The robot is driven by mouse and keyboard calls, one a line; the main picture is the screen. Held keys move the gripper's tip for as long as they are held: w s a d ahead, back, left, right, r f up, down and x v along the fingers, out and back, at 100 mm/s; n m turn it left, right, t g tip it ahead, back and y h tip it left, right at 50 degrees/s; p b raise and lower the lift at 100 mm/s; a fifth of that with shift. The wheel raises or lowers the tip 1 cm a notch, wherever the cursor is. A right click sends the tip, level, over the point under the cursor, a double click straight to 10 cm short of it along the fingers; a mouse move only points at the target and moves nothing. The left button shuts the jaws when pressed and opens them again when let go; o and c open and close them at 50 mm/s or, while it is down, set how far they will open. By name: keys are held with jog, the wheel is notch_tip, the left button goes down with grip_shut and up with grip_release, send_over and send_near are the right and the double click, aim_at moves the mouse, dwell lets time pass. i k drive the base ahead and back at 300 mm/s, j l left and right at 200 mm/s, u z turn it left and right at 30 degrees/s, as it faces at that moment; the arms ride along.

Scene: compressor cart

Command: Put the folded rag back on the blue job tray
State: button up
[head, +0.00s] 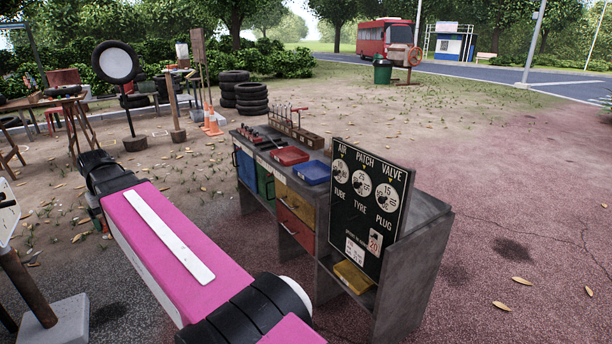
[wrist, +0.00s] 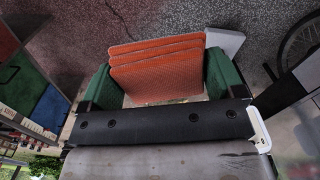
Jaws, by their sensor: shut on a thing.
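My gripper (wrist: 158,84) is shut on the folded rag (wrist: 157,62), an orange, layered, ribbed cloth held between two green fingers in the wrist view. The rag hangs clear over dark ground there. In the head view my pink arm reaches to the left of the cart, and the gripper and rag are mostly hidden beyond it. The blue job tray (head: 313,173) lies on the cart top, behind the dark sign board and right of the red tray. I see nothing lying in its visible part.
The grey cart (head: 424,212) has coloured doors and drawers. A red tray (head: 289,156), a wooden rack (head: 296,131) and small tools share its top. The sign board (head: 369,203) stands upright at the near end. A yellow item (head: 352,277) lies on the lower shelf.

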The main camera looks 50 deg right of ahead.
aim_at(315, 175)
jog(key=i+l+z, duration=0.15)
jog(key=z, duration=0.3)
jog(key=i+z, duration=0.15)
jog(key=z, duration=0.35)
jog(key=i+z, duration=0.2)
jog(key=z, duration=0.25)
jog(key=i+z, duration=0.15)
jog(key=z, duration=0.3)
jog(key=i+j+z, duration=0.1)
jog(key=z, duration=0.4)
jog(key=i+j, duration=0.05)
